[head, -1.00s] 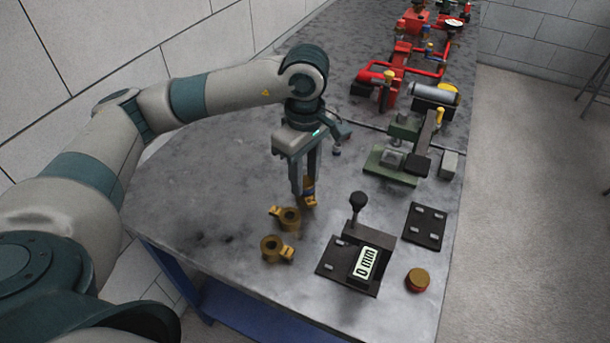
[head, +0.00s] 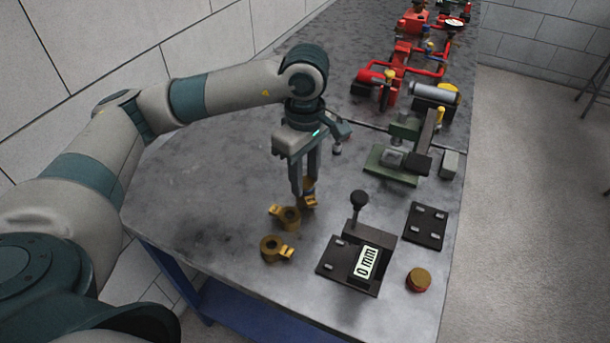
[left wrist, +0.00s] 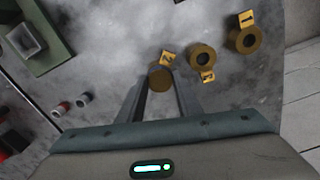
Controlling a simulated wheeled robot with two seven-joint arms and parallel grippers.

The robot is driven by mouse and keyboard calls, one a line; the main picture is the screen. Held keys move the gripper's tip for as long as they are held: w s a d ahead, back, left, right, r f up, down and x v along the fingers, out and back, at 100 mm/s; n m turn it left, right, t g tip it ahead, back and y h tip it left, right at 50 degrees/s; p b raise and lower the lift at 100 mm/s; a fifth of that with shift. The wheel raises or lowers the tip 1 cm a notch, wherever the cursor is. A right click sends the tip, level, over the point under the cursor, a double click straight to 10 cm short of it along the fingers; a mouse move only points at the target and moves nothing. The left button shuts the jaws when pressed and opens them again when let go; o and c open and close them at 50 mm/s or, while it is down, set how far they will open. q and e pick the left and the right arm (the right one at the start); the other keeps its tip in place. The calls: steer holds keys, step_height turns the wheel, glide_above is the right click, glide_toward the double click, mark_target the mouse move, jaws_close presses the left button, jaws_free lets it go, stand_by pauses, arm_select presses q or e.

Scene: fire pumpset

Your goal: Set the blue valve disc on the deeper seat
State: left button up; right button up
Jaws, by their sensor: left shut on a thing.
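My left gripper (head: 304,190) is upright over the table, its fingers shut on a small piece with a dark blue band (head: 309,185), which I take as the blue valve disc. A brass part with a yellow tag (head: 307,203) shows right below the fingertips; I cannot tell whether the disc touches it. In the left wrist view a round brown top (left wrist: 160,78) sits between the fingers beside a numbered tag (left wrist: 165,57), and no blue shows. Two more brass seats with open bores, one nearer (head: 271,247) and one beside the gripper (head: 289,217), stand close by. My right gripper is out of view.
A dark pad plate (head: 425,226) and a round brass-and-red piece (head: 418,280) lie right. A green fixture (head: 395,165) and red pump pipework (head: 400,75) stand behind. The table's left side is clear.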

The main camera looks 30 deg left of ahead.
arm_select(q)
steer(key=o, duration=1.3)
step_height(320, 180, up, 17)
steer(key=shift+r+b, duration=0.2)
steer(key=shift+b, duration=0.5)
stand_by(0.4)
